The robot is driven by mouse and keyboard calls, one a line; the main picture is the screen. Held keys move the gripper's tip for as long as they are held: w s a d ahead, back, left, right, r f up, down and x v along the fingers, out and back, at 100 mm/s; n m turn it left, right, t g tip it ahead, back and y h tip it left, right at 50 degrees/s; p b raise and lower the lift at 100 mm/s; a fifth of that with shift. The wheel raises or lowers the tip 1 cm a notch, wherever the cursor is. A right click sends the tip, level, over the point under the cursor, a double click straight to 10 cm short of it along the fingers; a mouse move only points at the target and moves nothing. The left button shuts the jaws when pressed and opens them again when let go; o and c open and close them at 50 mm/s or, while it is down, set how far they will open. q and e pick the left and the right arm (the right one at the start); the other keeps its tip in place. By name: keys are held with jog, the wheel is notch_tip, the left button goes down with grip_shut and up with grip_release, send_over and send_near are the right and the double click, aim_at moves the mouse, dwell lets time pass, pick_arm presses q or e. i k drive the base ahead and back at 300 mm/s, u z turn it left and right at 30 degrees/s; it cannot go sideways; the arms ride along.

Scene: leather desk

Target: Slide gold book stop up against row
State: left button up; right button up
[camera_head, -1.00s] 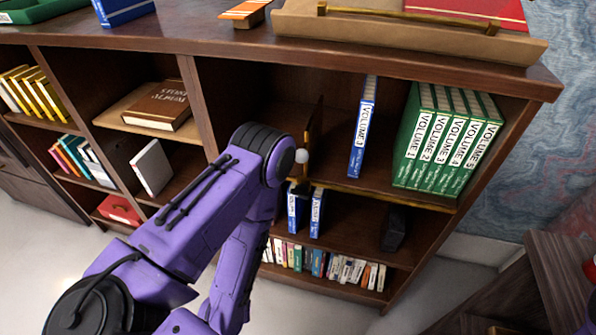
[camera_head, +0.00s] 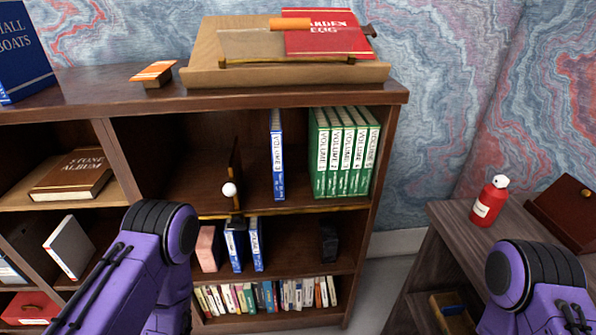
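The upright gold-brown book stop (camera_head: 235,170), with a white knob (camera_head: 229,189) at its front, stands on the upper right shelf of the bookcase. To its right, apart from it, a blue volume (camera_head: 278,155) stands upright. Farther right, after another gap, a row of several green volumes (camera_head: 343,155) stands near the bookcase's right side. My purple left arm shows at the lower left and my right arm at the lower right.
A gold rail (camera_head: 300,208) runs along the shelf's front edge. The shelf below holds a pink block (camera_head: 207,248), blue books (camera_head: 257,245) and a dark object (camera_head: 328,242). A red bottle (camera_head: 489,201) stands on a side cabinet at right. A wooden stand (camera_head: 290,74) sits on top.

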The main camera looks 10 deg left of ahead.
aim_at(233, 188)
jog(key=z, duration=0.05)
jog(key=k, duration=0.8)
jog(key=u, duration=0.35)
jog(key=i, duration=1.15)
jog(key=u, duration=1.3)
jog(key=k, duration=1.25)
jog(key=z, duration=0.5)
jog(key=i, duration=0.95)
